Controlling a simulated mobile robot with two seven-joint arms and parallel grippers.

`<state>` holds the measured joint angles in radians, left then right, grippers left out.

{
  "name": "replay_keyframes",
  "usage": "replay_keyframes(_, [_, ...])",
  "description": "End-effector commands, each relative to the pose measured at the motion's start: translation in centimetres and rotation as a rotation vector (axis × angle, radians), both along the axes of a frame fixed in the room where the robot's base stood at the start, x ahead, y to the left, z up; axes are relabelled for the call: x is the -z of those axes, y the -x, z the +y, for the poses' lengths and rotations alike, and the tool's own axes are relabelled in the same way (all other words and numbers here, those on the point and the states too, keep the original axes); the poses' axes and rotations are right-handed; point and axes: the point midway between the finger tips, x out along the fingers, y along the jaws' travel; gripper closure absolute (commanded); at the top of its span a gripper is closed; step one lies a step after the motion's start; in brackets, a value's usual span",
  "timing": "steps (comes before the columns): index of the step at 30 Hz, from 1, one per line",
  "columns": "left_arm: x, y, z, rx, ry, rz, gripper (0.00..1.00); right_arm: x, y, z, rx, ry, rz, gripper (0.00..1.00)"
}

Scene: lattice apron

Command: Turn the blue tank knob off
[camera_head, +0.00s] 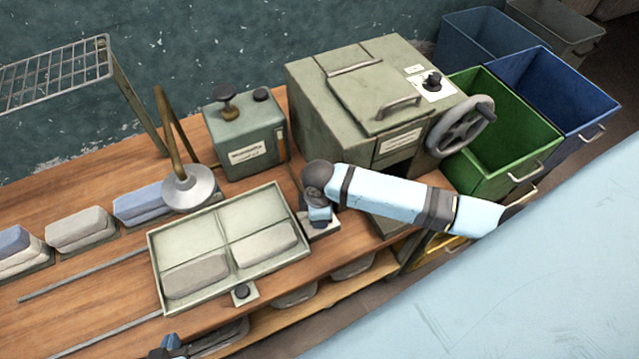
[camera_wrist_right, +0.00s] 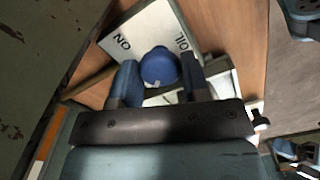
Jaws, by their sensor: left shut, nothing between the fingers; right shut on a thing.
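The blue knob (camera_wrist_right: 158,66) sits on a pale plate (camera_wrist_right: 138,35) in the right wrist view. The plate has "ON" printed at the upper left and a second, partly hidden label at the upper right. A small white mark shows at the knob's lower edge. My right gripper (camera_head: 319,216) is shut on the knob, one finger on each side. In the head view the gripper hides the knob, and only part of the plate (camera_head: 322,231) shows. My left gripper (camera_head: 170,346) is shut and empty at the bottom left, by the bench's front edge.
A grey-green tank (camera_head: 247,146) with a dark knob on top stands behind the divided tray (camera_head: 155,262). A large machine (camera_head: 318,105) with a handwheel (camera_head: 462,125) stands to the right. Folded cloths (camera_head: 80,229) lie at left.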

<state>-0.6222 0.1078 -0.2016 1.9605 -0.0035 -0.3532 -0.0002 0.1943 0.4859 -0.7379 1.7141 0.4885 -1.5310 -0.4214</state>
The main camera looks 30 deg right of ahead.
Motion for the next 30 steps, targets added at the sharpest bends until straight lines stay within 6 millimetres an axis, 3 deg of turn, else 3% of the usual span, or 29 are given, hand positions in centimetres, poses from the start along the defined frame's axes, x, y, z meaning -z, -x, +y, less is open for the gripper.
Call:
replay_keyframes(7, [0.0, 0.0, 0.0, 0.000, 0.000, 0.000, 1.00, -0.1, -0.1, 0.1, 0.000, -0.003, -0.003, 0.82])
replay_keyframes(8, [0.0, 0.0, 0.0, 0.000, 0.000, 0.000, 1.00, -0.1, -0.1, 0.1, 0.000, -0.003, -0.003, 0.56])
replay_keyframes(11, [0.0, 0.0, 0.0, 0.000, 0.000, 0.000, 1.00, -0.1, -0.1, 0.1, 0.000, -0.002, -0.003, 0.33])
replay_keyframes(23, [0.0, 0.0, -0.1, 0.002, 0.000, -0.003, 1.00, -0.8, -0.1, 0.0, 0.001, 0.000, -0.002, 0.33])
replay_keyframes(30, [0.0, -0.1, -0.2, 0.014, -0.007, -0.015, 1.00, -5.6, -0.1, 0.0, -0.001, -0.002, -0.006, 0.33])
